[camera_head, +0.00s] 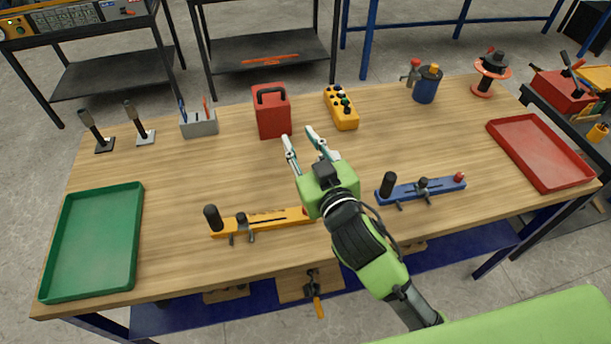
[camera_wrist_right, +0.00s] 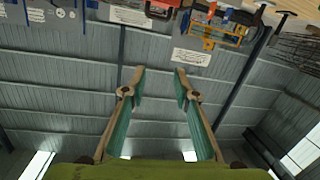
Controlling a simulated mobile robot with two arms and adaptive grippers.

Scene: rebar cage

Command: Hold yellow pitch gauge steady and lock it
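The yellow pitch gauge (camera_head: 271,220) lies on the wooden table near its front edge in the head view. It has a black upright handle at its left end and a dark clamp knob near it. Its right end is partly hidden by my right gripper. My right gripper (camera_head: 302,142) is above the table, up and to the right of the gauge, with its fingers pointing to the back. Its fingers are apart with nothing between them, as the right wrist view (camera_wrist_right: 158,80) also shows. My left gripper is not in view.
A blue gauge (camera_head: 420,189) lies right of my arm. A green tray (camera_head: 69,290) is at the left and a red tray (camera_head: 545,184) at the right. A red case (camera_head: 272,115) and a yellow control box (camera_head: 341,108) stand behind my gripper. The table's left middle is clear.

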